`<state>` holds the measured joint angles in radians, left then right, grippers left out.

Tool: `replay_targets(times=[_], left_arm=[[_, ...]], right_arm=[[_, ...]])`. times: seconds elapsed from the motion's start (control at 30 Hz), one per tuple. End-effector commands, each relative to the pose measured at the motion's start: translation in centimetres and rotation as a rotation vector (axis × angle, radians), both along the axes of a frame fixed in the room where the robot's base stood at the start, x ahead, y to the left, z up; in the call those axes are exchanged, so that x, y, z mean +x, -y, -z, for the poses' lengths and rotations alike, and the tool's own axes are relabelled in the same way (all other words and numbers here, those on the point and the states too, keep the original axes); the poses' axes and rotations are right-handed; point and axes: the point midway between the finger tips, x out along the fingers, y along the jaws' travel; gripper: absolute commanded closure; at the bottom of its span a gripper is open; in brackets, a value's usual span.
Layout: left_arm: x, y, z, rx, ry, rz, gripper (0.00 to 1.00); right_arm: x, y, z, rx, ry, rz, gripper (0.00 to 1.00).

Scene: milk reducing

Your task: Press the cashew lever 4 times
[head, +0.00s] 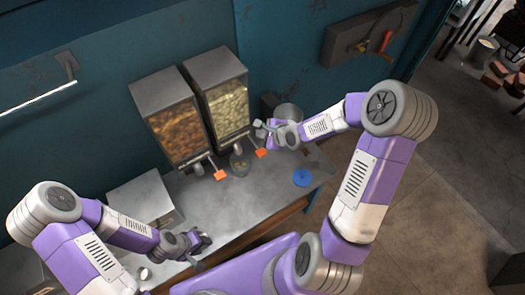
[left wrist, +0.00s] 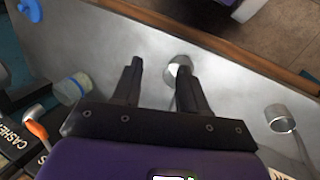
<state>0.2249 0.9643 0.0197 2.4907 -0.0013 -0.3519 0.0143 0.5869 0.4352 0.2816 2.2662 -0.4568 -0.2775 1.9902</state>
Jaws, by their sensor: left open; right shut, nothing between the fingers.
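Two grey dispensers stand against the wall. The right one (head: 223,95) holds pale nuts and the left one (head: 178,125) brown ones. Each has an orange-tipped lever, the right lever (head: 261,153) and the left lever (head: 220,175). In the left wrist view an orange lever (left wrist: 37,130) sits beside a "CASHEW" label (left wrist: 12,140). A glass jar (head: 239,164) stands under the right dispenser. My right gripper (head: 263,130) is shut and empty, above and apart from the right lever. My left gripper (head: 208,240) is open over the counter, its fingers (left wrist: 158,75) apart.
Two metal measuring cups, one (left wrist: 178,66) near my left fingers and another (left wrist: 281,117), lie near the counter's front edge. A grey box (head: 145,200) stands left of the dispensers.

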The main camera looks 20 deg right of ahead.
Motion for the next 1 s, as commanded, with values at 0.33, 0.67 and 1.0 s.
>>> replay_targets(times=[0.33, 0.67, 1.0], left_arm=[[0.0, 0.0, 0.6, 0.000, 0.000, 0.000, 0.57], [0.0, 0.0, 4.1, 0.000, 0.000, 0.000, 0.57], [0.0, 0.0, 7.7, 0.000, 0.000, 0.000, 0.57]], right_arm=[[0.0, 0.0, 0.7, -0.002, -0.001, 0.000, 1.00], [0.0, 0.1, 4.1, -0.002, -0.001, 0.000, 1.00], [0.0, 0.0, 8.2, 0.000, -0.002, 0.001, 1.00]])
